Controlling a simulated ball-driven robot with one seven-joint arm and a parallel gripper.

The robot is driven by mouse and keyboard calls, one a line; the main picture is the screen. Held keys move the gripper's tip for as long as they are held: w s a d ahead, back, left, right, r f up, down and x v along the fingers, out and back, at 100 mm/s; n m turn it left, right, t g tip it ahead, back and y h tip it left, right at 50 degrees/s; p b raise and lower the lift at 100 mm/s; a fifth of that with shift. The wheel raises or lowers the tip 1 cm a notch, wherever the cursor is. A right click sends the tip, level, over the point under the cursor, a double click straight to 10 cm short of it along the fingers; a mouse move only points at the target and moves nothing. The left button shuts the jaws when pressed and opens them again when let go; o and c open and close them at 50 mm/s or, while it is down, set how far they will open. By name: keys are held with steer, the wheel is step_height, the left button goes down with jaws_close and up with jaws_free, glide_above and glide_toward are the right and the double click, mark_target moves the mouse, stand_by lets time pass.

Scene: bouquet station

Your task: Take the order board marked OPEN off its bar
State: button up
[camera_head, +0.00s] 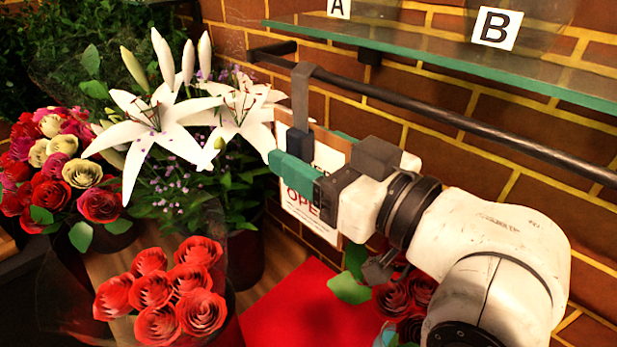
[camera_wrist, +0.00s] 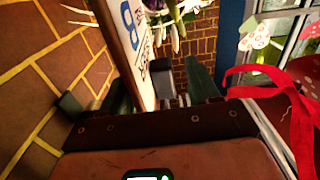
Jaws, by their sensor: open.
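The order board (camera_head: 300,203), white with red lettering partly reading OPEN, hangs from the dark bar (camera_head: 420,112) by a grey strap hook (camera_head: 301,92). A dark block (camera_head: 299,142) sits at the hook's lower end. My gripper (camera_head: 304,152) is open at the board's top, its green fingers on either side of the dark block. My near finger and wrist hide part of the board's face. In the wrist view the board (camera_wrist: 125,40) shows edge-on with a wooden edge, and the grey block (camera_wrist: 162,75) stands between my fingers. Whether either finger touches it, I cannot tell.
A glass shelf (camera_head: 450,62) with labels A and B runs above the bar along the brick wall. White lilies (camera_head: 155,120) stand close left of my gripper. Red roses (camera_head: 170,295) and a red sheet (camera_head: 305,310) lie below. A red ribbon (camera_wrist: 265,90) shows in the wrist view.

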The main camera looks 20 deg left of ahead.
jaws_close()
stand_by(0.4)
steer(key=shift+r, duration=0.15)
